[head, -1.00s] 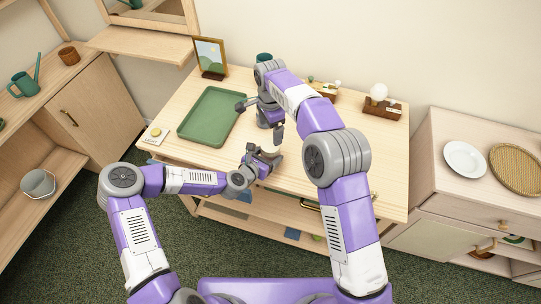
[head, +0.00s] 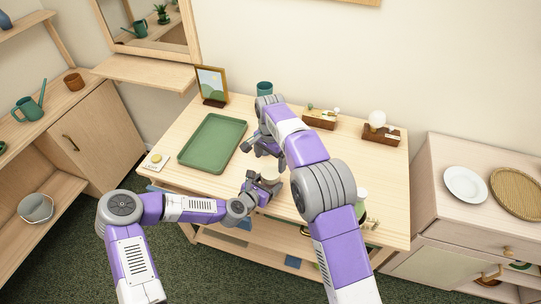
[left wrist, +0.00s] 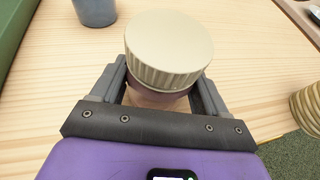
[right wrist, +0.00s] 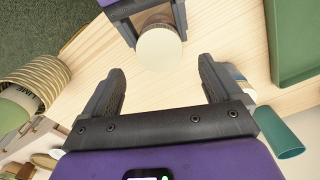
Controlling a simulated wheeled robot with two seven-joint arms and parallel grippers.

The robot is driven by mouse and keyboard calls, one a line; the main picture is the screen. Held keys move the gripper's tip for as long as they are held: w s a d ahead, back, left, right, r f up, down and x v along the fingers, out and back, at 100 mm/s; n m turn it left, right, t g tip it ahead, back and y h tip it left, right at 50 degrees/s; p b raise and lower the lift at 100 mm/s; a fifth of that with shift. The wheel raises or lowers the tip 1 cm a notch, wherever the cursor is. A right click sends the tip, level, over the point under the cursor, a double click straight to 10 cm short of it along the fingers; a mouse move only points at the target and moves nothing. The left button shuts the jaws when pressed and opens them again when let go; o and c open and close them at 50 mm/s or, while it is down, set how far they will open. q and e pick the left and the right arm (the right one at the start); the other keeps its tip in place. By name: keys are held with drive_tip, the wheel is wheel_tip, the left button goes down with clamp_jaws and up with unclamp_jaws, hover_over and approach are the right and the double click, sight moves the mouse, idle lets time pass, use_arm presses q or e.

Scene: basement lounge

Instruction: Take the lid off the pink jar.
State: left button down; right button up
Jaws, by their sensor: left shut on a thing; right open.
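The pink jar stands in my left gripper (head: 262,190). In the left wrist view its ribbed cream lid (left wrist: 168,48) sits on top, with a narrow pinkish strip of the jar body (left wrist: 155,98) below it between the fingers. My left gripper is shut on the jar body, below the lid. The lid also shows in the head view (head: 271,173). My right gripper (right wrist: 160,84) is open and empty. In the right wrist view the lid (right wrist: 159,49) lies beyond its fingertips, apart from them. Most of the jar body is hidden.
A green tray (head: 212,143) lies left on the wooden table. A striped container (right wrist: 38,80) is near the jar.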

sight(271, 172)
wheel_tip(271, 172, down, 7)
drive_tip(key=shift+r, duration=0.2)
drive_tip(key=c, duration=1.1)
drive_tip(key=shift+o, duration=0.2)
drive_tip(key=n, duration=0.8)
drive_tip(key=shift+n, duration=0.3)
drive_tip(key=n, duration=0.7)
drive_tip(key=shift+r, duration=0.1)
drive_tip(key=shift+r, duration=0.2)
drive_tip(key=shift+r, duration=0.9)
